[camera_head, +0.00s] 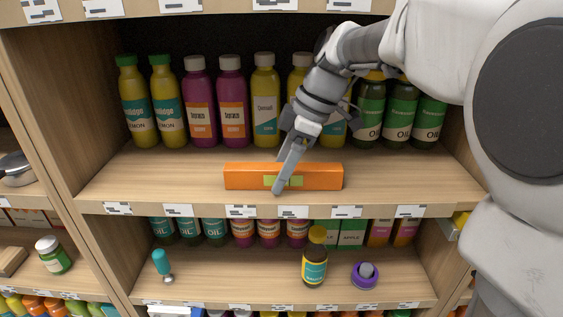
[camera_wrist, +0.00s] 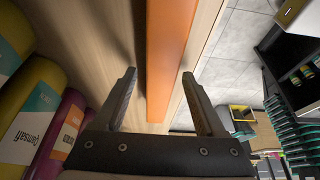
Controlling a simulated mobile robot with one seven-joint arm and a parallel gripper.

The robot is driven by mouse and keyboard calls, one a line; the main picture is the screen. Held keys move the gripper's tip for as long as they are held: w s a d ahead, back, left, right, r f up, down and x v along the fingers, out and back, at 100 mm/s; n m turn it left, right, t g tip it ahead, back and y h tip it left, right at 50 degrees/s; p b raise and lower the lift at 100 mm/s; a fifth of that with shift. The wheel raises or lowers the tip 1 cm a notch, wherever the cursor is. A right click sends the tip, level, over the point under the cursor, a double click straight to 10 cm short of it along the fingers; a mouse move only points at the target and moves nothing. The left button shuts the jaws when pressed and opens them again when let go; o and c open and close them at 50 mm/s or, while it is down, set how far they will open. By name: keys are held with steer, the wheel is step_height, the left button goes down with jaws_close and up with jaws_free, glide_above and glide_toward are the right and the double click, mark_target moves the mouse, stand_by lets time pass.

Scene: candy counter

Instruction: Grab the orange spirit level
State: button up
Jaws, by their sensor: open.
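The orange spirit level (camera_head: 323,176) is a long orange bar with a yellow-green patch in its middle. It lies along the front of the middle shelf (camera_head: 120,187). My gripper (camera_head: 277,190) reaches down from the upper right and overlaps the level's middle in the head view. In the wrist view the orange level (camera_wrist: 167,60) runs away between the two spread fingers of my gripper (camera_wrist: 160,98). The fingers stand on either side of it with gaps, and nothing is held. Whether the fingertips reach down beside the level is hard to tell.
A row of bottles (camera_head: 232,105) stands behind the level, close to the finger side in the wrist view. The upper shelf (camera_head: 200,22) hangs above. A dark bottle (camera_head: 314,262) and a purple-rimmed object (camera_head: 365,275) stand on the shelf below. Shelf room left of the level is clear.

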steer(key=shift+f, duration=0.1)
jaws_close()
stand_by(0.3)
